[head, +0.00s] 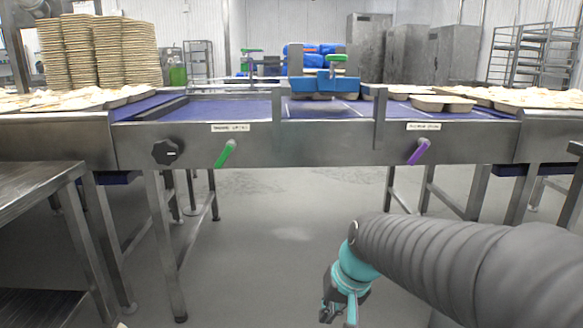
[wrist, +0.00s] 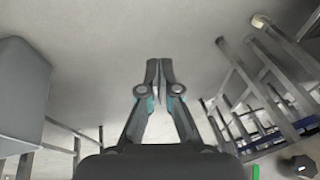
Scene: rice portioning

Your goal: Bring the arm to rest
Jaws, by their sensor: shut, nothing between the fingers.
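My gripper (head: 338,310) hangs low over the floor at the bottom of the head view, in front of the conveyor line. My grey ribbed arm reaches to it from the right. In the wrist view my gripper (wrist: 158,80) has its fingertips together with nothing between them. Only bare floor (wrist: 110,40) lies beyond the tips.
A steel conveyor frame (head: 300,145) with a blue belt (head: 215,108) spans the view, with a green handle (head: 225,153), a purple handle (head: 418,151) and a black knob (head: 167,152). A steel table (head: 35,185) stands at left. The floor (head: 270,250) between is clear.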

